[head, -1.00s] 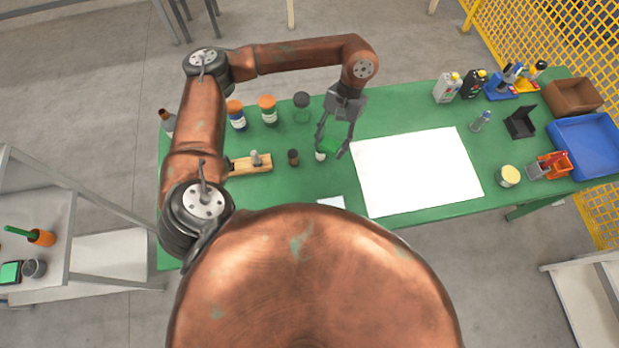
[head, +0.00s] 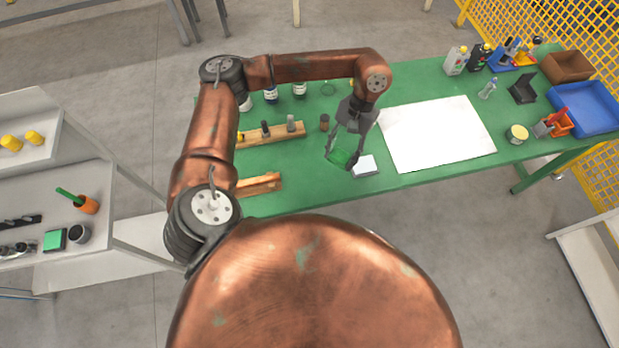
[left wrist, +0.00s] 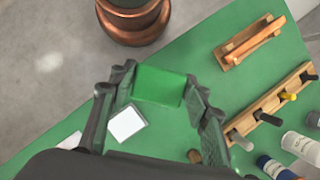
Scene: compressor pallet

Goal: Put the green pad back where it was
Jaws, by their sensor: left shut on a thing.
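My left gripper (head: 341,156) is shut on the green pad (head: 339,158), above the near part of the green table. The pad also shows in the left wrist view (left wrist: 160,86), a flat green block between the two fingers. Its green is close to that of the tabletop, so its edges are faint in the head view. A white square block (head: 365,166) lies on the table just right of the gripper; it also shows in the left wrist view (left wrist: 126,123). My right gripper is not in view.
A wooden holder (head: 270,134) with several upright items and a wooden rack (head: 258,184) stand to the left. A large white sheet (head: 436,133) lies to the right. A shelf unit (head: 135,217) stands at the far left.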

